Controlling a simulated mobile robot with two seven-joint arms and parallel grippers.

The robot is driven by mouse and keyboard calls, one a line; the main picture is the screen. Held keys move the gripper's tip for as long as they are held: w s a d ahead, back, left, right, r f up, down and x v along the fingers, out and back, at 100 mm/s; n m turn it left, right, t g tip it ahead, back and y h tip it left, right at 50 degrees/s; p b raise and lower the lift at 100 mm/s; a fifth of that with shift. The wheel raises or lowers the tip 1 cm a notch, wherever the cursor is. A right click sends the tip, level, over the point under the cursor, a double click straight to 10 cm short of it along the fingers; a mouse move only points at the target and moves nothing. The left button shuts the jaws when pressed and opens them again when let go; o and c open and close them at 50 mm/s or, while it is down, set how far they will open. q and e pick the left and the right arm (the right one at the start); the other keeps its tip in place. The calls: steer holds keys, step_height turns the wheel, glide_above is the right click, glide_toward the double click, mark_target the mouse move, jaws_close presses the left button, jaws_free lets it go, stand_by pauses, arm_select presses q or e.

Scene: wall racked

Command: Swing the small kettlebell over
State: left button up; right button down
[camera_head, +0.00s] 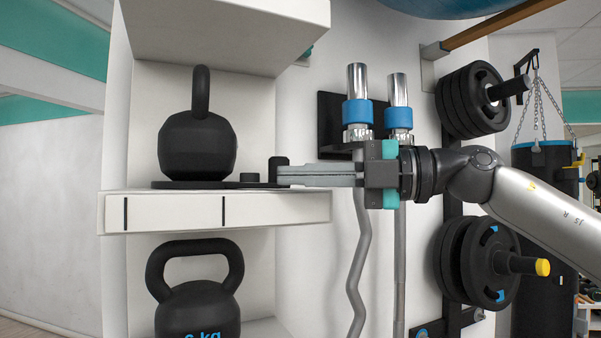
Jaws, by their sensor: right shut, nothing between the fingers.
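The small black kettlebell (197,145) stands upright on the white shelf (285,208), with its handle up. Beneath it lies a flat black plate (170,185) that reaches right along the shelf. A low round black knob (250,178) and an upright black tab (277,164) stand at the plate's right part. My right gripper (284,175) comes in from the right, level with the shelf top. Its fingers are shut and empty, with the tips at the tab; I cannot tell if they touch it. The kettlebell is apart from the fingers, to their left. My left gripper is not in view.
A larger kettlebell (197,310) stands on the shelf below. A white shelf (230,30) overhangs above. Behind my right gripper, chrome-ended bars (357,80) hang in a wall rack. Black weight plates (465,100) and more plates (480,262) are on the wall at right, near my right arm.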

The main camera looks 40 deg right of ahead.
steer(key=d+p, duration=0.1)
steer(key=w+n+g+y+p, duration=0.1)
steer(key=shift+w+d+r+p, duration=0.15)
steer(key=shift+d+p, duration=0.2)
steer(key=shift+d, duration=0.05)
stand_by(0.3)
